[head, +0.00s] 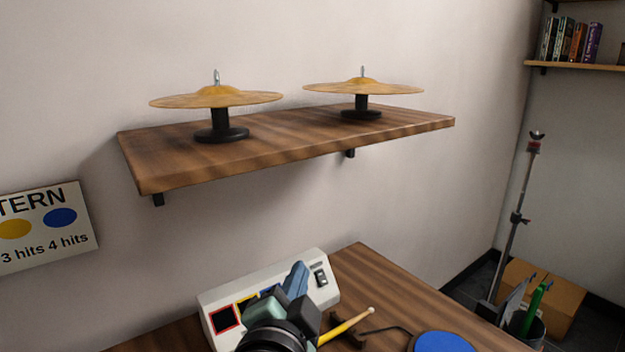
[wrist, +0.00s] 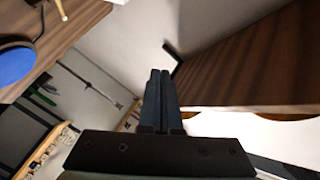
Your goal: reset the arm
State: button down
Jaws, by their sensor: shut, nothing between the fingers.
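My gripper (head: 297,280) shows at the bottom of the head view, above the table and in front of the white panel box. In the wrist view my gripper (wrist: 160,75) has its two dark fingers together, with nothing between them. Part of the box is hidden behind my gripper and arm.
A wooden wall shelf (head: 290,148) carries two cymbals, left (head: 216,97) and right (head: 363,87), on black stands. On the table (head: 375,265) are a white panel box (head: 322,262), a drumstick (head: 345,328) and a blue pad (head: 443,342). A metal stand (head: 514,215) is at right.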

jog(key=s+d+r+n+t+y, duration=0.1)
jog(key=s+r+n+t, duration=0.35)
jog(key=r, duration=0.55)
jog(key=s+r+n+t, duration=0.3)
jog(key=s+r, duration=0.3)
jog(key=r, duration=0.4)
jog(key=s+d+r+n+t+y, duration=0.1)
jog(key=s+r+n+t, duration=0.3)
jog(key=r, duration=0.6)
notch_tip(320, 180, up, 23)
jog(key=s+p, duration=0.1)
jog(key=p, duration=2.1)
jog(key=shift+s+n, duration=0.4)
jog(key=shift+n, duration=0.05)
jog(key=shift+a+r+g, duration=0.1)
jog(key=shift+g, duration=0.15)
